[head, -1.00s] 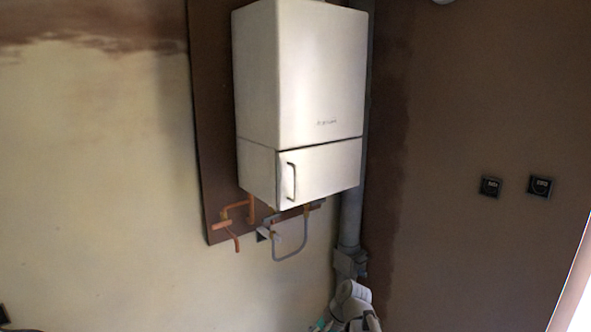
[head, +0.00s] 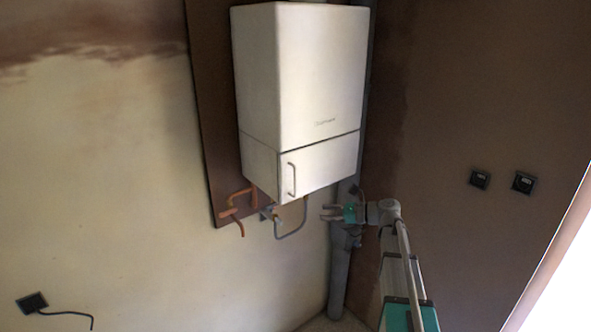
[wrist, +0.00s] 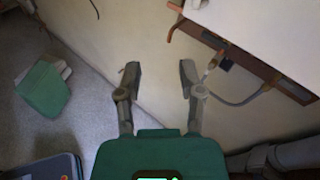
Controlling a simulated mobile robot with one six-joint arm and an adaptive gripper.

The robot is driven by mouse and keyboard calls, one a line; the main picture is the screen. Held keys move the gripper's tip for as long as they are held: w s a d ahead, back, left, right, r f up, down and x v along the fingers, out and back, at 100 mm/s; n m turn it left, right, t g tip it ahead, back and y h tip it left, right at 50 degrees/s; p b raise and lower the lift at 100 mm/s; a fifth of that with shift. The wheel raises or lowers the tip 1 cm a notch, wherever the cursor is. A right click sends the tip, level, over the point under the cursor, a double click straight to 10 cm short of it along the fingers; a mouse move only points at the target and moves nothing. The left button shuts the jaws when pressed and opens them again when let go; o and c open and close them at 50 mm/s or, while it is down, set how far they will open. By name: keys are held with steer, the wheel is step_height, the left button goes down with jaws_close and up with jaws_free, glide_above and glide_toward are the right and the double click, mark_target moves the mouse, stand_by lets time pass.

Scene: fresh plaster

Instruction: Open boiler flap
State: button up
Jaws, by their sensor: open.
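The white boiler (head: 300,75) hangs on a dark backboard on the wall. Its lower front flap (head: 325,168) is shut and has a vertical bar handle (head: 291,179) at its left edge. My gripper (head: 326,212) is below and to the right of the handle, under the boiler's bottom edge, apart from it and pointing left. In the wrist view my gripper (wrist: 158,78) is open and empty, its two fingers spread.
Copper pipes (head: 238,203) and a grey looped hose (head: 293,232) hang below the boiler. A grey vertical pipe (head: 340,275) stands behind my arm. Sockets (head: 522,182) are on the right wall. A green object (wrist: 43,89) lies on the floor.

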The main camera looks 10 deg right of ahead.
mark_target(296, 183)
steer(key=w+d+r+m+t+y+p, duration=0.1)
steer(key=w+d+r+m+p, duration=0.1)
steer(key=r, duration=0.4)
steer(key=shift+w+d+r+m+t, duration=0.15)
steer(key=shift+d+r+m+t, duration=0.2)
steer(key=shift+d, duration=0.35)
steer(key=shift+a, duration=0.1)
steer(key=x, duration=1.3)
steer(key=shift+w+a+r, duration=0.15)
steer(key=shift+a, duration=0.15)
jaws_close()
